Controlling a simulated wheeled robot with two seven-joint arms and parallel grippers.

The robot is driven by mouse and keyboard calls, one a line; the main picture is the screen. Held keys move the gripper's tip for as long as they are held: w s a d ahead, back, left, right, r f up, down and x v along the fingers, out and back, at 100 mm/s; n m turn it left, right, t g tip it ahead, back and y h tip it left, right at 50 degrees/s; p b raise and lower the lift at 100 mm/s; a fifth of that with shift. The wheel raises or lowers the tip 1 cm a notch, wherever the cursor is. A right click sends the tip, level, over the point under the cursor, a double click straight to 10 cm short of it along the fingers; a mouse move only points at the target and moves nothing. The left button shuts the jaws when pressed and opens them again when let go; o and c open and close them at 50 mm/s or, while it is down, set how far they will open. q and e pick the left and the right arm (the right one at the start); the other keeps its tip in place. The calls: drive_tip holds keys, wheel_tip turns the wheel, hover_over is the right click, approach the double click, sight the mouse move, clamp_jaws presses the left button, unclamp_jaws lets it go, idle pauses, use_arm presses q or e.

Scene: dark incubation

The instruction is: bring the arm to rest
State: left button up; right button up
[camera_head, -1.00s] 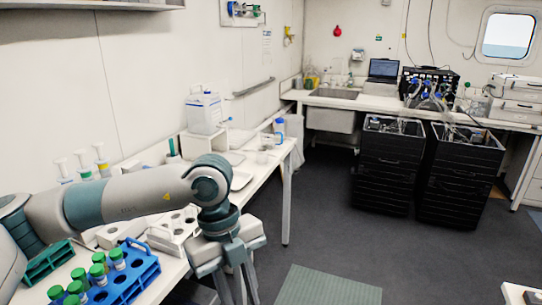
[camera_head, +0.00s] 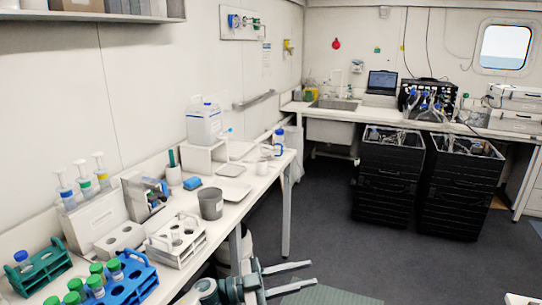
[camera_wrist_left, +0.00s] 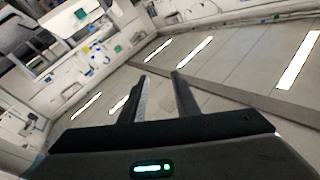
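My left gripper (camera_head: 313,273) is low at the bottom of the head view, beside the bench and over the floor. Its two fingers are apart with nothing between them. In the left wrist view the gripper (camera_wrist_left: 159,74) also shows two separate fingers and empty space between them, with the room tilted behind. Most of the left arm is out of the head view. My right gripper is not in view.
The left bench holds a blue rack (camera_head: 124,289) with several green-capped tubes, a green rack (camera_head: 40,271), a white rack (camera_head: 176,243) and a dark grey cup (camera_head: 211,204). Black crates (camera_head: 388,180) stand at the back right. The floor (camera_head: 320,215) between is clear.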

use_arm(q)
drive_tip(key=w+a+f+n+t+y, duration=0.25)
drive_tip(key=a+f+n+t, duration=0.25)
drive_tip(key=f, duration=0.6)
drive_tip(key=w+a+f+n+t+y, duration=0.2)
drive_tip(key=a+f+n+t+y, duration=0.25)
drive_tip(key=f, duration=0.65)
drive_tip(key=s+a+f+n+y, duration=0.2)
drive_tip(key=s+a+f, duration=0.2)
drive_tip(key=f, duration=0.4)
drive_tip(key=s+a+f+n+y, duration=0.2)
drive_tip(key=s+a+f+y, duration=0.15)
drive_tip(key=f, duration=0.45)
drive_tip(key=s+a+f+n+y, duration=0.2)
drive_tip(key=s+a+f, duration=0.15)
drive_tip(key=f, duration=0.35)
drive_tip(key=s+a+f+n+g+y, duration=0.1)
drive_tip(key=s+a+f+g, duration=0.25)
drive_tip(key=s+f, duration=0.6)
drive_tip(key=s+a+f+n+g+y, duration=0.15)
drive_tip(key=s+a+f, duration=0.35)
drive_tip(key=s, duration=0.8)
drive_tip(key=s+a+f+g+y, duration=0.2)
drive_tip(key=s+f+g, duration=0.1)
drive_tip(key=s+f, duration=0.65)
drive_tip(key=s+a+f+g, duration=0.2)
drive_tip(key=s+g, duration=0.1)
drive_tip(key=s, duration=1.7)
drive_tip(key=shift+y+b, duration=0.3)
drive_tip(key=shift+b, duration=0.15)
